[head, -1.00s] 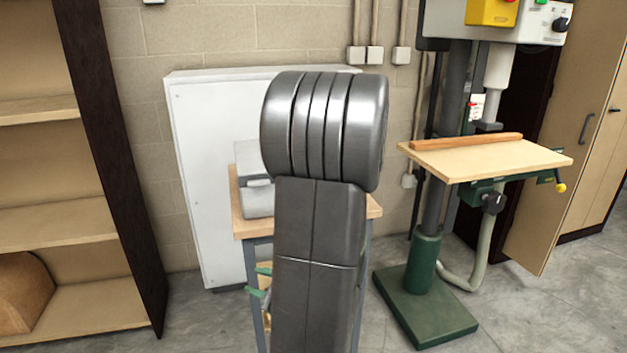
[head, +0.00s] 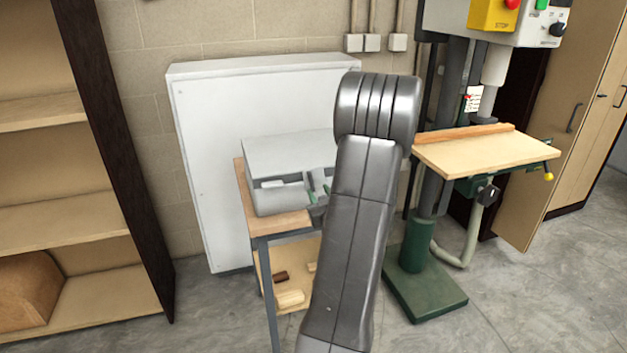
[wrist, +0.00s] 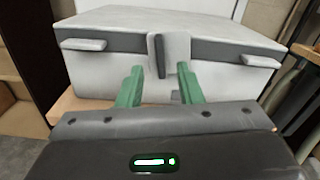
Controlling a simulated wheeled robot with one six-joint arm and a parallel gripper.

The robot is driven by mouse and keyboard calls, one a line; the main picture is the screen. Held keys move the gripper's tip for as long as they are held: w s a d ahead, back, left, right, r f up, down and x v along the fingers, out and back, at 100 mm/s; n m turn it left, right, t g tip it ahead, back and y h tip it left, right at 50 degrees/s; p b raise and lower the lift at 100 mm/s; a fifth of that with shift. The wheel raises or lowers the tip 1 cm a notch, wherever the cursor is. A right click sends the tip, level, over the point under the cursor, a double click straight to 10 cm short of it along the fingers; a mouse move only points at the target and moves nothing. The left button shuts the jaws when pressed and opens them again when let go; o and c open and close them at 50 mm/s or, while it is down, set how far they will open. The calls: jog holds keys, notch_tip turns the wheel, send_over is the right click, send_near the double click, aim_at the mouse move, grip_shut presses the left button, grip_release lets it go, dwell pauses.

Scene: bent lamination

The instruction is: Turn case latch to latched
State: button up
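The case (head: 292,157) is a light grey box with a dark band, standing on a small wooden-topped stand. In the wrist view the case (wrist: 110,75) fills the upper middle. Its latch (wrist: 160,55) is a dark upright bar on a pale plate at the middle of the front. My gripper (wrist: 160,80) has green fingers spread apart, one on each side below the latch, with nothing between them. I cannot tell whether either finger touches the case. In the head view my arm hides the right part of the case and the latch.
The stand (head: 285,226) has a lower shelf with small wood pieces. A white cabinet (head: 215,130) is close behind. A drill press (head: 480,150) stands at right, and open shelves (head: 50,215) at left. Grey floor is clear between.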

aim_at(311, 180)
jog(key=p+x, duration=0.1)
jog(key=x, duration=0.5)
jog(key=shift+w, duration=0.15)
jog(key=shift+c, duration=0.2)
grip_shut()
